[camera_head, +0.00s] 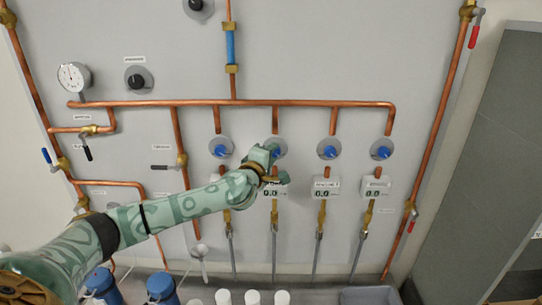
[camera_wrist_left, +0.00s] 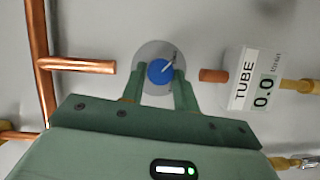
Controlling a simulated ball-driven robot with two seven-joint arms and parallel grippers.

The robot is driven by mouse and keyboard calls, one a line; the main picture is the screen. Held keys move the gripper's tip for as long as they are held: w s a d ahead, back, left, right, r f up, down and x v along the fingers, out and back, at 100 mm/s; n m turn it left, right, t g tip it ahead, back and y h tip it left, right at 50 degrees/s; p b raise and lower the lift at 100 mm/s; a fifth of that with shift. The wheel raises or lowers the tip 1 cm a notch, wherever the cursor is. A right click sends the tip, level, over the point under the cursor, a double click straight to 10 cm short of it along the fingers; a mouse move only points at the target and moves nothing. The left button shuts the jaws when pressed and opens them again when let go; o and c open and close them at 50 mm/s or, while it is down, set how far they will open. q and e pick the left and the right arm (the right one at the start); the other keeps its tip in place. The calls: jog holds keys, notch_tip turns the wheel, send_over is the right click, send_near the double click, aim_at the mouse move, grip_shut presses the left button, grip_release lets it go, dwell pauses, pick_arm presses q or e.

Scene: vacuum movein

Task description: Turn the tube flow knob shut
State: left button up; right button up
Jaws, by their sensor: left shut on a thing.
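The tube flow knob (camera_wrist_left: 161,71) is a round blue knob with a white pointer line on a grey disc. In the left wrist view its pointer slants to the upper right. The white meter beside it (camera_wrist_left: 252,80) is marked TUBE and reads 0.0. My left gripper (camera_wrist_left: 159,76) is shut on the knob, with one green finger on either side. In the head view the gripper (camera_head: 270,151) partly covers the same blue knob (camera_head: 278,152), the second from the left in the row. My right gripper is not in view.
Similar blue knobs stand at left (camera_head: 220,149) and right (camera_head: 329,151), close to my left gripper. A copper pipe (camera_head: 240,103) runs above the row. White cups (camera_head: 252,297) and blue-topped bottles (camera_head: 160,286) stand below the panel.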

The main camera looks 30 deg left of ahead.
pick_arm(q)
jog(key=shift+f+m, duration=0.1)
jog(key=shift+m, duration=0.4)
jog(key=o, duration=1)
jog(key=shift+d, duration=0.1)
jog(key=shift+c, duration=0.2)
jog(key=s+d+r+b, duration=0.1)
jog(key=s+d+b, duration=0.1)
jog(key=s, duration=1.4)
jog(key=shift+d+r+b, duration=0.2)
jog(key=shift+d+b, duration=0.1)
jog(key=shift+b, duration=0.3)
